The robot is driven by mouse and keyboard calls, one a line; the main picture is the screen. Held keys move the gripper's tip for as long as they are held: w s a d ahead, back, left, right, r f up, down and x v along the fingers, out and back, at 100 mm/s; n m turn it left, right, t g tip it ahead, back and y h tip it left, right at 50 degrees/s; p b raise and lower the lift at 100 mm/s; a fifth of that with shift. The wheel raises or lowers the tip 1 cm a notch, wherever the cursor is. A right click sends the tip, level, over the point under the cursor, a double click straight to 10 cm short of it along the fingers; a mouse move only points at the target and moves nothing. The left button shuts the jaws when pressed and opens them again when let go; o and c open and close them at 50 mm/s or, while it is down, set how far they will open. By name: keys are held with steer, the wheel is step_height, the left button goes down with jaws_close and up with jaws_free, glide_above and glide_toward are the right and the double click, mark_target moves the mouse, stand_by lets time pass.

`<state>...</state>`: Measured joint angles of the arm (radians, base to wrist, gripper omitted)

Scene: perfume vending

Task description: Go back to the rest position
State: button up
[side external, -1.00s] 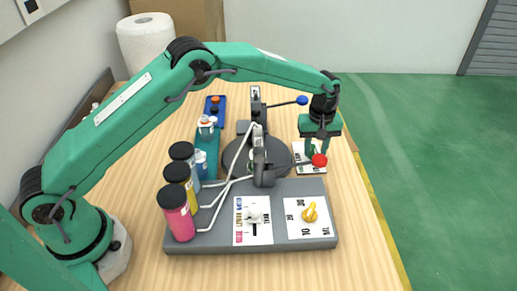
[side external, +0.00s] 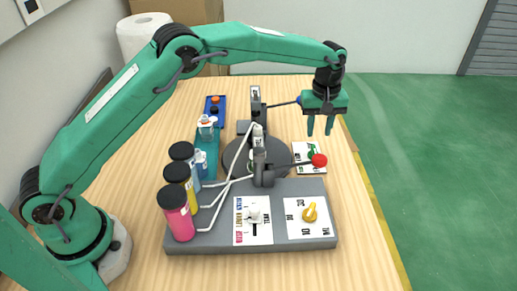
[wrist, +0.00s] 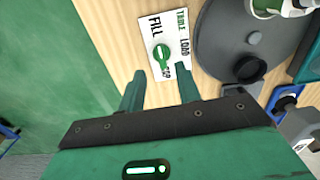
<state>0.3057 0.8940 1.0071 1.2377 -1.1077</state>
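My gripper (side external: 320,132) hangs in the air above the right edge of the table, fingers pointing down. Its two fingers are apart with nothing between them; the wrist view shows the same gap (wrist: 160,92). Below it lies a white card (side external: 301,151) with a green knob, partly covered by a red-balled lever (side external: 319,160). In the wrist view, the card (wrist: 153,24) and green knob (wrist: 162,56) lie beyond the fingertips. My arm reaches across from the left, raised over the machine.
A paper roll (side external: 139,38) stands at the back left. Air right of the table is clear.

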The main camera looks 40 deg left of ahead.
steer(key=shift+r, duration=0.3)
steer(key=shift+s+a+r, duration=0.1)
steer(key=shift+a+r, duration=0.05)
steer(key=shift+r, duration=0.1)
steer(key=s+a+r+m+t, duration=0.1)
steer(key=s+a+r+m, duration=0.1)
steer(key=s+a+r, duration=0.45)
steer(key=s+a+r+m+t, duration=0.2)
steer(key=s+a+r, duration=0.2)
steer(key=s+r, duration=0.45)
steer(key=s+a+m+t, duration=0.1)
steer(key=s+a, duration=0.3)
steer(key=s, duration=0.6)
steer(key=s+a+m+t, duration=0.1)
steer(key=s+a+m, duration=0.2)
steer(key=s, duration=0.8)
steer(key=shift+a+f+m+t, duration=0.35)
steer(key=shift+f+m, duration=0.1)
steer(key=shift+m, duration=0.15)
